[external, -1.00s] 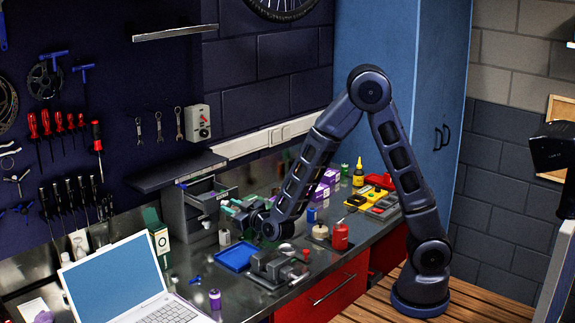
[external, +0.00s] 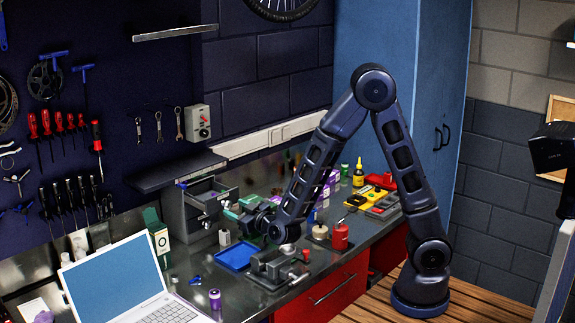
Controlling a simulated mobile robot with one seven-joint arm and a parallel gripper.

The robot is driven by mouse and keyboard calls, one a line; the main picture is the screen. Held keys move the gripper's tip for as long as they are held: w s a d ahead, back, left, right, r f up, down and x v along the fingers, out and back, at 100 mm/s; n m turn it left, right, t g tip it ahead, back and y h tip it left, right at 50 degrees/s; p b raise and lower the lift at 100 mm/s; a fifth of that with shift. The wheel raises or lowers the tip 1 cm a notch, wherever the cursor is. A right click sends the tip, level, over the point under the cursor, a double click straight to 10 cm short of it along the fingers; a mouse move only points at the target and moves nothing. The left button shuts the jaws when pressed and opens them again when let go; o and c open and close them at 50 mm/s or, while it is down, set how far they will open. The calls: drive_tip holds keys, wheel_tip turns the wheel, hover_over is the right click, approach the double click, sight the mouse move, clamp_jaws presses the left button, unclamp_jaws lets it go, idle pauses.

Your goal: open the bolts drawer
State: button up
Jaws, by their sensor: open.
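A small grey drawer cabinet (external: 196,222) stands on the bench against the wall. Its top drawer (external: 214,198) is pulled out toward the bench front, and its inside shows from above. Its label is too small to read, so I cannot tell if it is the bolts drawer. The lower part of the cabinet front looks closed.
A blue tray (external: 236,257) and a grey vise (external: 276,268) lie below my gripper. A laptop (external: 115,280) and a green-and-white box (external: 157,238) stand left. A dark shelf (external: 176,171) hangs above the cabinet.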

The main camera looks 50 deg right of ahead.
drive_tip(key=s, duration=0.8)
drive_tip(key=shift+s, duration=0.35)
drive_tip(key=d+r+g+y, duration=0.4)
drive_tip(key=d+r+g, duration=0.35)
drive_tip(key=d, duration=0.35)
drive_tip(key=s+d+r+m+g+h, duration=0.1)
drive_tip(key=s+d+r+g+h, duration=0.1)
drive_tip(key=s+d, duration=0.7)
drive_tip(key=s+d+r+m+g+h, duration=0.1)
drive_tip(key=s+d+g, duration=0.3)
drive_tip(key=s+d, duration=0.5)
drive_tip(key=s+r+h, duration=0.1)
drive_tip(key=s, duration=0.3)
drive_tip(key=shift+m, duration=0.3)
drive_tip(key=shift+o, duration=0.5)
